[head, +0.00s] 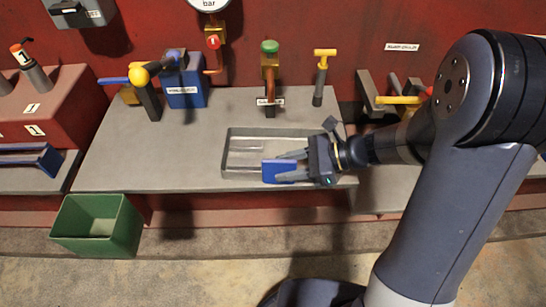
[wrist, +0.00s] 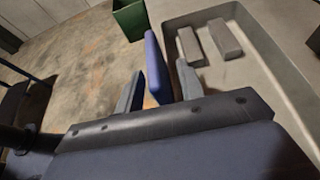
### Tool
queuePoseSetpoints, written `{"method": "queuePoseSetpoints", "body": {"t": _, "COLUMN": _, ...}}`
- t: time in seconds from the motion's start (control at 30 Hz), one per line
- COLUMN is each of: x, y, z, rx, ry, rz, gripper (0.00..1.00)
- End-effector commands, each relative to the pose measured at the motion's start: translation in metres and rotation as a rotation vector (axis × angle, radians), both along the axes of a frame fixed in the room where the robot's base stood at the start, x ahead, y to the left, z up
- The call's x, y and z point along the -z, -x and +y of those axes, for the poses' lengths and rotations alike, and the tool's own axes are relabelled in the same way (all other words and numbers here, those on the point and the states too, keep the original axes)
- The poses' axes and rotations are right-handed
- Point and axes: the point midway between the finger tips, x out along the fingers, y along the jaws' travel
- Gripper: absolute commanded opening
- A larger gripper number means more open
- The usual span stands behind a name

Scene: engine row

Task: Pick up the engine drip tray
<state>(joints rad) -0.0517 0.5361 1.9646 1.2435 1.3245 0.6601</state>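The engine drip tray (head: 226,152) is a shallow grey tray with raised walls, lying on the grey bench top. A blue upright plate (head: 279,171) stands at its front side, likely its grip. My gripper (head: 288,166) is at the tray's front right with its fingers around this plate. In the wrist view, my gripper (wrist: 160,80) is open, with the blue plate (wrist: 156,62) between its two fingers and a gap on the left side. The tray wall (wrist: 262,42) runs along the right, with two grey bars (wrist: 225,38) inside. Contact on the plate's right side is unclear.
A green bin (head: 98,226) stands below the bench's front left; it also shows in the wrist view (wrist: 129,18). Behind the tray are a brass valve with a green knob (head: 269,62) and a yellow T-handle (head: 323,70). The bench left of the tray (head: 165,150) is clear.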

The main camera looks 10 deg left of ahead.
Motion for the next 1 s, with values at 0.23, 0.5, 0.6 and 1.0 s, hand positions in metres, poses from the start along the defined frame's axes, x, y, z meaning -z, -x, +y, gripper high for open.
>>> {"method": "queuePoseSetpoints", "body": {"t": 0.23, "x": 0.008, "y": 0.005, "z": 0.023, "rx": 0.0, "ry": 0.001, "rz": 0.0, "gripper": 0.36}}
{"method": "queuePoseSetpoints", "body": {"t": 0.5, "x": 0.009, "y": 0.005, "z": 0.024, "rx": 0.001, "ry": 0.001, "rz": -0.001, "gripper": 0.35}}
{"method": "queuePoseSetpoints", "body": {"t": 0.6, "x": 0.009, "y": 0.005, "z": 0.024, "rx": 0.001, "ry": 0.001, "rz": -0.001, "gripper": 0.27}}
{"method": "queuePoseSetpoints", "body": {"t": 1.0, "x": 0.009, "y": 0.005, "z": 0.024, "rx": 0.0, "ry": 0.001, "rz": 0.0, "gripper": 0.0}}
